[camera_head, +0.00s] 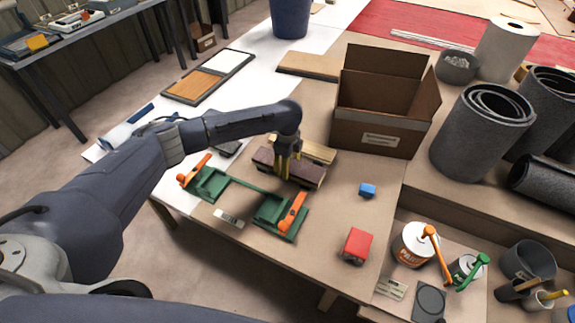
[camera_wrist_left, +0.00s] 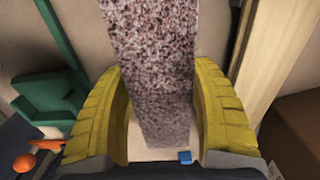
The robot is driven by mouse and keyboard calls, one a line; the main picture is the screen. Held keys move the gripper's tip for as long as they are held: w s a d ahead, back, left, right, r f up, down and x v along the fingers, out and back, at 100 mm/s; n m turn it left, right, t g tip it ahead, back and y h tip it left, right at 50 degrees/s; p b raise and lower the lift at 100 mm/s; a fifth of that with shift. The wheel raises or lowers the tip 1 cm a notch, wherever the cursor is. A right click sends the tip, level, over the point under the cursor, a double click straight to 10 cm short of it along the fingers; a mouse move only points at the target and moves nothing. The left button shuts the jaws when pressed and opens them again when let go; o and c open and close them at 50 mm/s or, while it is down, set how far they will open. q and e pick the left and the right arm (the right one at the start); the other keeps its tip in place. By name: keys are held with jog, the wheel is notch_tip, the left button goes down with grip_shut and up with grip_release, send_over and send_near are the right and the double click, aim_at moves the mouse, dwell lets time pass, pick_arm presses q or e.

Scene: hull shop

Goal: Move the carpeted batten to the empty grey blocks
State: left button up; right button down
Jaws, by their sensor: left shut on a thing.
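The carpeted batten (camera_head: 309,176) is a mottled purple-brown bar near the middle of the table in the head view. My left gripper (camera_head: 287,172) is shut on it from above, near its middle. In the left wrist view the batten (camera_wrist_left: 152,60) runs between the yellow fingers (camera_wrist_left: 160,110). I cannot tell whether it touches the table. Two green clamp blocks with orange handles stand in front of it, one left (camera_head: 207,184) and one right (camera_head: 270,210). I cannot make out grey blocks. My right gripper is not in view.
A plain wooden batten (camera_head: 318,151) lies just behind the carpeted one. An open cardboard box (camera_head: 375,135) stands behind. Grey carpet rolls (camera_head: 478,135) and paint tins (camera_head: 412,246) are further right.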

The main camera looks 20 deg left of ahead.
pick_arm(q)
jog(key=o, duration=1.4)
notch_tip(320, 180, up, 12)
jog(key=shift+r, duration=0.1)
